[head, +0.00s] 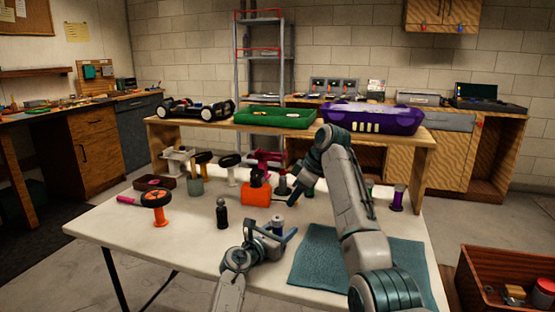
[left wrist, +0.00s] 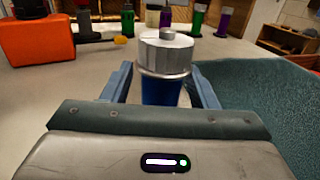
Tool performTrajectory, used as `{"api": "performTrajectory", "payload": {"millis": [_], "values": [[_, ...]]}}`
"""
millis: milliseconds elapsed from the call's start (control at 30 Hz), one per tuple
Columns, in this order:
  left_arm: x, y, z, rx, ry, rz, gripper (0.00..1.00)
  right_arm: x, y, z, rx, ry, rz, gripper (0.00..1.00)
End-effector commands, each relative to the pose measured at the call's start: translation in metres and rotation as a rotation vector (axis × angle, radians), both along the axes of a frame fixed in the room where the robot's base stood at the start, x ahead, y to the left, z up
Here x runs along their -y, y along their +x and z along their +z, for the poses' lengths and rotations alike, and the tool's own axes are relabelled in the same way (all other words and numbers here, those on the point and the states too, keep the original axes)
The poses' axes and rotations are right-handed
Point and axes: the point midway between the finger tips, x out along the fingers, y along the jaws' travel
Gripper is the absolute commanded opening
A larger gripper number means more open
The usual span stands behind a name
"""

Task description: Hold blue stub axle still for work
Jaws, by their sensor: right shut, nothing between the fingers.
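The blue stub axle (head: 278,226) stands upright on the white table, with a silver top. In the left wrist view its silver cap (left wrist: 165,55) and blue body (left wrist: 162,91) show between my left gripper's fingers. My left gripper (left wrist: 163,82) looks open around it, with narrow gaps beside the blue body; the fingertips are partly hidden by the cap. In the head view, my left gripper (head: 271,236) is low at the table's front. My right gripper (head: 298,184) is shut and empty, above and behind the axle, near the orange block (head: 257,194).
A teal mat (head: 318,258) lies right of the axle. A raised shelf (head: 285,130) at the back holds a car chassis (head: 197,108), a green tray (head: 273,118) and a purple body shell (head: 371,119).

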Motion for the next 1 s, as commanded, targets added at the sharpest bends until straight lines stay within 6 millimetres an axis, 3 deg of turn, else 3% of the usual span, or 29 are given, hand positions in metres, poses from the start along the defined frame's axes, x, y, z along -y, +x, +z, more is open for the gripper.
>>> {"api": "performTrajectory", "payload": {"millis": [267,700,1000], "values": [[-0.006,-0.008,0.0,0.001,-0.001,0.001,0.53,0.0,0.0,0.0,0.0,0.0,0.0,0.0],[-0.056,-0.073,-0.001,0.0,0.002,0.002,0.53,0.0,0.0,0.0,0.0,0.0,0.0,0.0],[-0.073,-0.095,-0.001,0.0,0.001,0.0,0.53,0.0,0.0,0.0,0.0,0.0,0.0,0.0]]}}
